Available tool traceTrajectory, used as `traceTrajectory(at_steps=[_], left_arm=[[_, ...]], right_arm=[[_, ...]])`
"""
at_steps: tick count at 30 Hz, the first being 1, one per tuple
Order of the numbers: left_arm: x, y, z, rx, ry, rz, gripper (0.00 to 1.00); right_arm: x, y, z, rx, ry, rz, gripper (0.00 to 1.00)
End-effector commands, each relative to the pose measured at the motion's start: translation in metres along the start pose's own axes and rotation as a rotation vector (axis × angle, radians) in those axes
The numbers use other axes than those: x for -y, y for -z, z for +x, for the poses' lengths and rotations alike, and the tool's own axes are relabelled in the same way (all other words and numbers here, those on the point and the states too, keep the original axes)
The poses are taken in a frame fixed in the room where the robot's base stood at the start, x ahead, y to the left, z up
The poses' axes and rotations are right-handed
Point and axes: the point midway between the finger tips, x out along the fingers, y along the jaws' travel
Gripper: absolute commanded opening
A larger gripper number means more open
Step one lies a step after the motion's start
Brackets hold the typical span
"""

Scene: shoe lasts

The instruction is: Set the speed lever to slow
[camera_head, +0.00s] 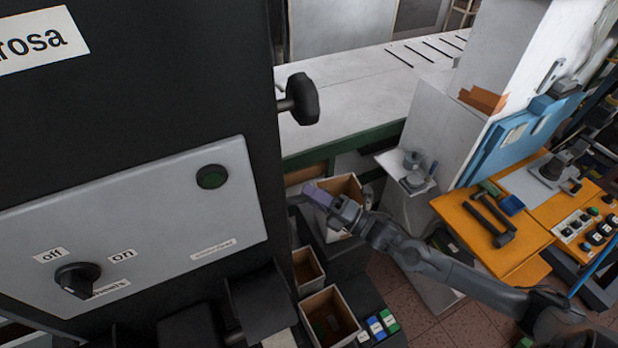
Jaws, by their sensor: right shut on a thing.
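My right gripper (318,194) is beside the right side of the black machine, above the open bins. It is shut on what seems to be the speed lever. A short grey bar (296,200) shows between the machine's side and the fingers. The fingers and a purple piece at them hide most of what is held. I cannot read a slow or fast mark, so the lever's setting is unclear. My left gripper is not in view.
A black knob (302,99) sticks out from the machine's side above my right gripper. Open bins (330,316) stand below. An orange bench (490,235) with tools is at right.

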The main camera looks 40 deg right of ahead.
Motion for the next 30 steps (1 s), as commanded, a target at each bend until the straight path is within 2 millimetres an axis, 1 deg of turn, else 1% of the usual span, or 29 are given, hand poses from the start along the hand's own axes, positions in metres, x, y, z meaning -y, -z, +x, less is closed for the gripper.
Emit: traceTrajectory(at_steps=[1,9,16,27,28,30], left_arm=[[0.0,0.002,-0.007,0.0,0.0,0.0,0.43],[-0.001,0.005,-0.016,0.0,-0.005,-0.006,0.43],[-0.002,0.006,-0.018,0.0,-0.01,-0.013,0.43],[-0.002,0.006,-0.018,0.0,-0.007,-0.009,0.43],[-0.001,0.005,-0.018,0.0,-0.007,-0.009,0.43],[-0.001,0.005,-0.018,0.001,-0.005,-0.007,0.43]], right_arm=[[-0.005,0.004,-0.003,0.03,0.008,-0.004,0.0],[-0.011,0.018,-0.015,0.151,0.042,-0.042,0.0],[-0.013,0.023,-0.018,0.192,0.053,-0.057,0.0],[-0.014,0.024,-0.018,0.193,0.051,-0.058,0.0],[-0.014,0.025,-0.018,0.193,0.051,-0.058,0.31],[-0.013,0.025,-0.018,0.193,0.052,-0.058,0.42]])
